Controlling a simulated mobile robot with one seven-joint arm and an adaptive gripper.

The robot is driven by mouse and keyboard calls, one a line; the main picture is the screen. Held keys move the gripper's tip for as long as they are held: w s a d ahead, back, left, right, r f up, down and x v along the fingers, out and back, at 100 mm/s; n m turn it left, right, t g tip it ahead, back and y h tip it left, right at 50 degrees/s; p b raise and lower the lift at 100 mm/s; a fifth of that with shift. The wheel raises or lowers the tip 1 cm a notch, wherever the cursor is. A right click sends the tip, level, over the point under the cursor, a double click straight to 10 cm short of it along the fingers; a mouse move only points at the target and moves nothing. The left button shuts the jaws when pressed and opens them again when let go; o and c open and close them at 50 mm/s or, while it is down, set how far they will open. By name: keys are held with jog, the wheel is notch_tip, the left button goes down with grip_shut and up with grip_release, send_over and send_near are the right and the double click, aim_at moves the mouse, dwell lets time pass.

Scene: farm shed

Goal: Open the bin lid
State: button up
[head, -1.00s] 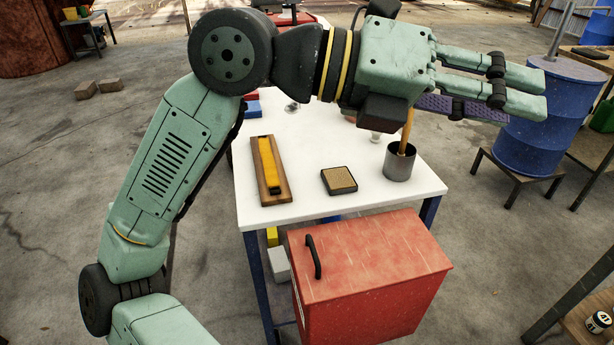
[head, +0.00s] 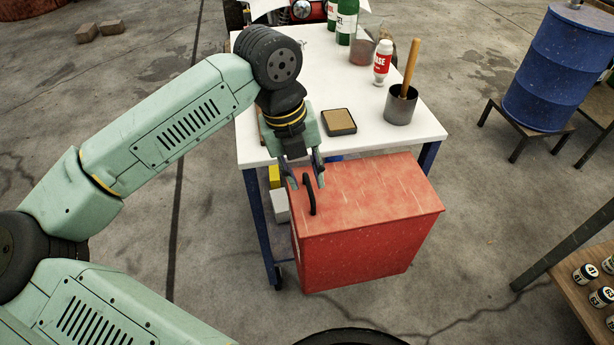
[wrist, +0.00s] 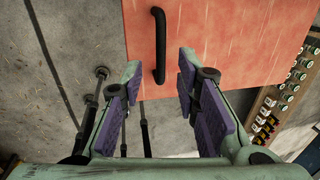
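The red bin (head: 365,240) stands in front of the white table, with its flat red lid (head: 385,190) closed. A black bar handle (head: 309,194) is fixed near the lid's left edge. My gripper (head: 307,184) points down at the handle's far end in the head view. In the wrist view my gripper (wrist: 158,85) is open, its purple pads apart and nothing between them. The handle (wrist: 159,45) shows ahead of the gap between the fingers, with its near end close to the fingertips. I cannot tell whether a finger touches it.
The white table (head: 350,90) behind the bin bears a dark pot (head: 401,104) with a wooden handle, a white-and-red bottle (head: 382,62) and a black box (head: 339,122). A shelf with jars (head: 585,275) stands at right.

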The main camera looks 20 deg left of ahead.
jog(key=shift+w+d+f, duration=0.1)
jog(key=shift+d+f, duration=0.05)
jog(key=shift+f, duration=0.45)
jog(key=shift+w+d+f, duration=0.1)
jog(key=shift+f, duration=0.5)
jog(key=shift+c, duration=0.5)
grip_shut()
